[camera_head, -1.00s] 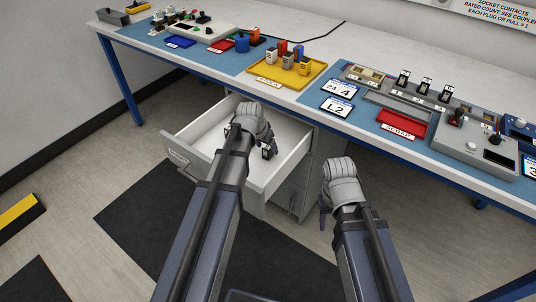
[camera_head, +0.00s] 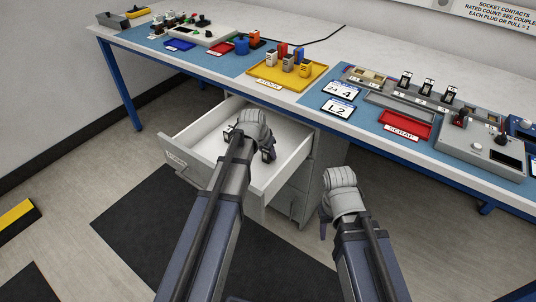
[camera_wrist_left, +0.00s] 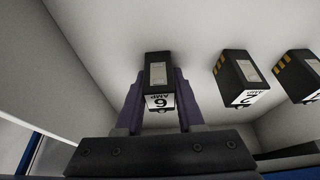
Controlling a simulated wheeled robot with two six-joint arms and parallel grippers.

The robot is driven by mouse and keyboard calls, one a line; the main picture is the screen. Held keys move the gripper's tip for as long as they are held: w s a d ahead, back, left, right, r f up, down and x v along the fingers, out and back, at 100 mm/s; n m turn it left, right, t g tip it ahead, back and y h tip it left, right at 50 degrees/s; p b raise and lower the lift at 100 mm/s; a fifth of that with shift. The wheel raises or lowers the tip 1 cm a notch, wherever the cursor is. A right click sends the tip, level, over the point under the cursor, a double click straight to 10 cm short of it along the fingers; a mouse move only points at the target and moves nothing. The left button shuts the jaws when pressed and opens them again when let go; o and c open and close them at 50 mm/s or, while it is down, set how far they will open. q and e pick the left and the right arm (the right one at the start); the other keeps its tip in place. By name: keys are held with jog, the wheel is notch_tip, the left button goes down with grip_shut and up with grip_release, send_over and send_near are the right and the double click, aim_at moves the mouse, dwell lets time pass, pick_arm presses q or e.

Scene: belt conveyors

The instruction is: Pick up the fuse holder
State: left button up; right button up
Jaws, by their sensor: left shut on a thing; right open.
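In the left wrist view a black fuse holder (camera_wrist_left: 159,78) with a white label reading "6 AMP" sits between the fingers of my left gripper (camera_wrist_left: 158,102), which is shut on it. Two more black fuse holders with yellow stripes, one (camera_wrist_left: 238,78) in the middle right and one (camera_wrist_left: 298,74) at the right edge, stand apart from it in the drawer. In the head view my left gripper (camera_head: 248,132) is inside the open drawer (camera_head: 184,150), and the arm hides most of the held holder. My right gripper (camera_head: 326,220) is open and empty, beside the drawer cabinet.
The workbench above carries a yellow stock tray (camera_head: 265,73) with coloured pieces, a red scrap tray (camera_head: 408,126), a grey panel with holders (camera_head: 395,103) and a grey control box (camera_head: 478,147). The drawer walls surround my left gripper. The floor in front is clear.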

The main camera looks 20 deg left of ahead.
pick_arm(q)
grip_shut()
jog(key=shift+r, duration=0.1)
notch_tip(320, 180, up, 10)
jog(key=p, duration=1)
jog(key=shift+o, duration=1.2)
grip_release()
grip_shut()
